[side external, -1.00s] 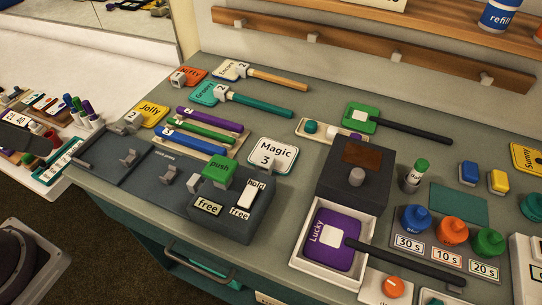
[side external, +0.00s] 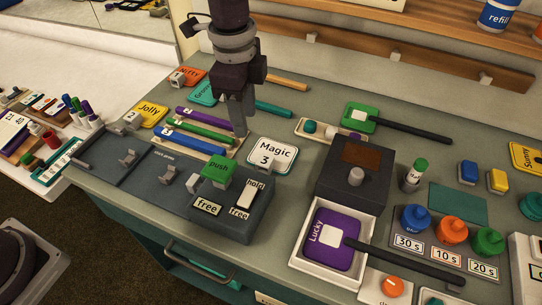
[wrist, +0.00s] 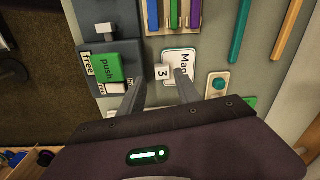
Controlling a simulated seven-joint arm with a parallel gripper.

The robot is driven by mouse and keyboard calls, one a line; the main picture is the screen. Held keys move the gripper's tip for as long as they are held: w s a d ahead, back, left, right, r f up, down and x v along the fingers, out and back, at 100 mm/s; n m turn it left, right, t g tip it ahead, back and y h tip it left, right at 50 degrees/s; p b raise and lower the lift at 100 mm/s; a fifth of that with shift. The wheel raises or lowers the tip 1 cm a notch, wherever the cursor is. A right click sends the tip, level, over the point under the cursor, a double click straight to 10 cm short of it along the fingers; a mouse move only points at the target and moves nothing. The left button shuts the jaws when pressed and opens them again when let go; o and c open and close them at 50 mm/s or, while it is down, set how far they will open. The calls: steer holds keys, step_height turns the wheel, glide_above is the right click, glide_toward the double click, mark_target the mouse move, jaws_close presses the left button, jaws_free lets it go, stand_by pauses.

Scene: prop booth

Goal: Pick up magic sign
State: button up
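The magic sign (side external: 285,154) is a white plate with a teal edge, reading "Magic" with a 3 on a small white block. It lies flat on the grey-green counter, right of the green push button (side external: 217,172). My gripper (side external: 241,130) points down, above and just behind-left of the sign in the side view. In the wrist view my gripper (wrist: 160,84) is open and empty, its two fingers spread apart. There the sign (wrist: 178,58) shows just beyond the fingertips, its number block lying between their lines. The fingers look clear of it.
A dark box with a push button and hold and free labels stands left of the sign. A tray of coloured sticks (side external: 203,133) lies behind-left. A black box (side external: 354,182) stands to the right, beside the purple Lucky sign (side external: 325,240) in a white tray.

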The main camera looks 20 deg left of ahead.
steer(key=m, duration=0.2)
glide_above(264, 159)
steer(key=shift+g, duration=0.3)
steer(key=f, duration=0.5)
steer(key=shift+s, duration=0.25)
steer(key=f, duration=0.7)
steer(key=shift+w+f, duration=0.1)
steer(key=shift+w, duration=0.1)
jaws_close()
